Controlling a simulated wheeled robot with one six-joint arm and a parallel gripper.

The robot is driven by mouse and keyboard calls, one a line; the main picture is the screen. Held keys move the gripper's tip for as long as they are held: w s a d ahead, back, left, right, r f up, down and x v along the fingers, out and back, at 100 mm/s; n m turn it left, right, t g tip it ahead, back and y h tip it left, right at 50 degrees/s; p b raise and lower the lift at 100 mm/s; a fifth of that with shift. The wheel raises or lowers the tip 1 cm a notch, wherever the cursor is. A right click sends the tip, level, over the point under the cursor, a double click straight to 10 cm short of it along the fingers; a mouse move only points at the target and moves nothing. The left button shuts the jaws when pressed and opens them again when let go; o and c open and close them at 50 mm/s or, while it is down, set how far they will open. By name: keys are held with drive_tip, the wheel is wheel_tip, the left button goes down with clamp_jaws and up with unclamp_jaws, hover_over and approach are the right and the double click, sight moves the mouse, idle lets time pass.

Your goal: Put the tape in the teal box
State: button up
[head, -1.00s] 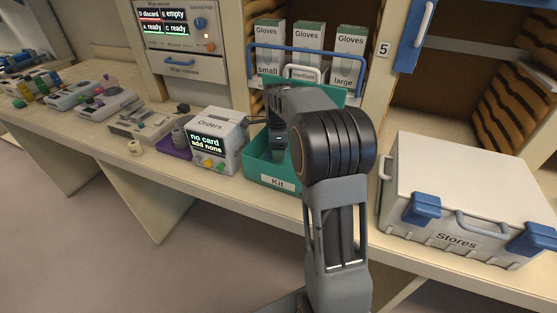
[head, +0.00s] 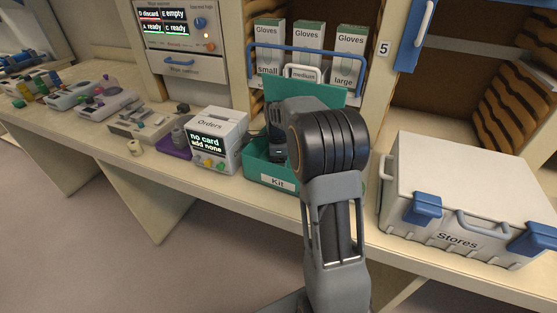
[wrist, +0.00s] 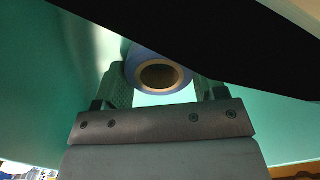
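The tape (wrist: 134,66) is a blue roll with a tan core around a dark hole, seen in the wrist view between my gripper's two fingers (wrist: 162,88). The fingers touch it on both sides, so my gripper is shut on it. The teal box (head: 262,170), labelled "Kit", stands on the counter with its lid raised at the back. In the head view my gripper (head: 279,153) is down inside the box's opening, partly hidden by my arm. The tape is hidden in the head view. Teal walls surround it in the wrist view (wrist: 60,110).
The white Orders box (head: 226,128) stands just left of the teal box. A white Stores case (head: 465,175) with blue latches is to the right. Glove boxes (head: 307,45) stand behind in a blue rack. Several devices line the counter at the left.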

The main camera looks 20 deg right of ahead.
drive_tip(key=o, duration=0.4)
wheel_tip(320, 180, up, 12)
drive_tip(key=s+a+f+n+t, duration=0.1)
drive_tip(key=s+a+n, duration=0.4)
drive_tip(key=s+n, duration=0.6)
drive_tip(key=s+a+f+n+t, duration=0.2)
drive_tip(key=s+a+f+n, duration=0.2)
drive_tip(key=s+n, duration=0.6)
drive_tip(key=shift+s+a+n+t+p, duration=0.3)
drive_tip(key=shift+s+a+n+p, duration=0.1)
drive_tip(key=shift+a+n, duration=0.6)
drive_tip(key=shift+a, duration=0.1)
drive_tip(key=shift+r+p, duration=0.75)
drive_tip(key=shift+r, duration=0.2)
drive_tip(key=shift+f, duration=0.2)
drive_tip(key=shift+c, duration=0.3)
